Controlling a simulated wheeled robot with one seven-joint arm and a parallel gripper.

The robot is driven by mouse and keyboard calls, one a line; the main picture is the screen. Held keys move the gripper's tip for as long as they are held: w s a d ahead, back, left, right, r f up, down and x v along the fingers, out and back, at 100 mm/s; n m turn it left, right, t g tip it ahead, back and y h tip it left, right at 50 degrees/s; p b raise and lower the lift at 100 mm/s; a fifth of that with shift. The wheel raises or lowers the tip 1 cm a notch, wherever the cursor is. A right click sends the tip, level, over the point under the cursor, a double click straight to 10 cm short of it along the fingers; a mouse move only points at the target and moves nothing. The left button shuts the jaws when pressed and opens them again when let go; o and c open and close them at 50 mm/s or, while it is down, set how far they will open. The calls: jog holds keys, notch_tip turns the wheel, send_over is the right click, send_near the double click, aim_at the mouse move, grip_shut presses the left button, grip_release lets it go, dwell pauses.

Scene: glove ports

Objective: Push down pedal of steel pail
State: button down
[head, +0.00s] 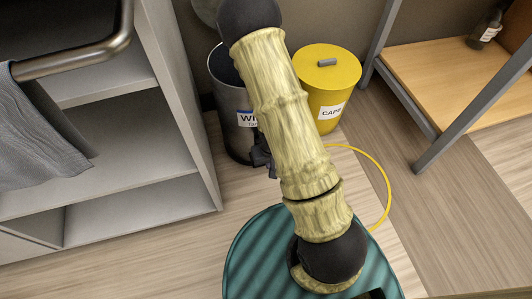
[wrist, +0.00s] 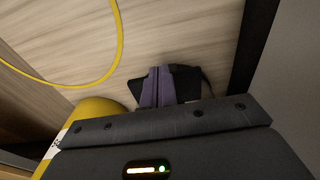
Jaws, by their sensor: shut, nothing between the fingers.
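The steel pail (head: 232,130) stands on the floor in the head view, partly behind my arm, with a white label partly covered. Its top looks open onto a dark inside, and a grey round lid (head: 205,10) seems raised behind it. My gripper (head: 263,160) is low by the pail's front right base, mostly hidden by my arm. In the wrist view my gripper (wrist: 158,74) is shut and empty, its fingers together above the wooden floor. I cannot make out the pedal or whether the fingers touch it.
A yellow pail (head: 328,80) labelled CAPS, lid closed, stands just right of the steel pail; it also shows in the wrist view (wrist: 95,108). A yellow hose (head: 383,180) curves over the floor. A grey shelf unit (head: 175,100) stands left, a wooden-shelved rack (head: 440,65) right.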

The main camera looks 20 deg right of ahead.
notch_tip(320, 180, up, 15)
jog(key=s+p, duration=0.1)
jog(key=p, duration=0.8)
jog(key=shift+s, duration=0.3)
jog(key=s+r+p, duration=0.2)
jog(key=r+p, duration=2.4)
jog(key=r, duration=1)
jog(key=s+r+t+p, duration=0.1)
jog(key=r+p, duration=2.6)
jog(key=r, duration=0.8)
jog(key=shift+s+r, duration=0.35)
jog(key=shift+r, duration=0.05)
